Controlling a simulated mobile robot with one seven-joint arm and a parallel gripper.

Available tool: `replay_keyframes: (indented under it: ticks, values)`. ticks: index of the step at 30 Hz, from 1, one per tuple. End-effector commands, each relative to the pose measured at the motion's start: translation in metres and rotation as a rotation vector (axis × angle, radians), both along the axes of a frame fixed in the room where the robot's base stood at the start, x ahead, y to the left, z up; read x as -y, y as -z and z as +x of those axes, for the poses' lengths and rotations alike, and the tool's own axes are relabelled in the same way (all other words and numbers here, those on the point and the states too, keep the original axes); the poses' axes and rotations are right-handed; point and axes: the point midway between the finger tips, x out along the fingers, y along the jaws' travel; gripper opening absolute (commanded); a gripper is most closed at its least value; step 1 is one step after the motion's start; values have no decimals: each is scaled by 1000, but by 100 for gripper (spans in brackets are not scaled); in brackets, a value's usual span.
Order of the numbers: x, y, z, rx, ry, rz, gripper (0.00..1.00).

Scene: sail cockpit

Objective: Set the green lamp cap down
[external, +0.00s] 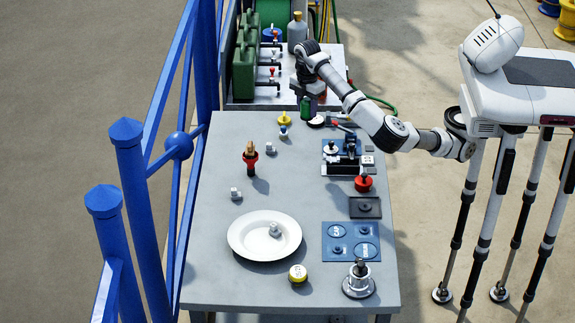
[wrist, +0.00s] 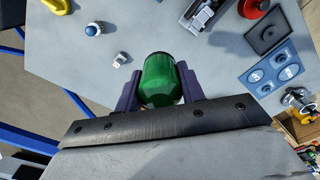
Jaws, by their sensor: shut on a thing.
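The green lamp cap (wrist: 161,80) is a rounded, shiny green piece between the two dark purple fingers of my gripper (wrist: 158,92) in the wrist view. My gripper is shut on it, with one finger at each side. In the external view the green cap (external: 306,108) shows under my gripper (external: 311,97) at the far end of the grey table (external: 220,215). I cannot tell whether its bottom touches the table top.
A blue-and-black fixture (external: 343,155) stands to the near right, with a red knob (external: 363,183) by it. A yellow piece (external: 285,118) and a blue-and-white piece (external: 283,132) stand to the left. A white plate (external: 245,240) is farther forward. The middle of the table is mostly clear.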

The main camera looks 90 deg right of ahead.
Motion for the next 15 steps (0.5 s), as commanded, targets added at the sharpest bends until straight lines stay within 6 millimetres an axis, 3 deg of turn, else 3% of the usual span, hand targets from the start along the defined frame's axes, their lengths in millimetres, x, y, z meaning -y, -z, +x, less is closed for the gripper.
replay_keyframes:
  ticks: [8, 15]
  values:
    - [-101, -16, -9, 2, -95, 2, 16]
    - [-193, -23, -38, 2, -178, 0, 16]
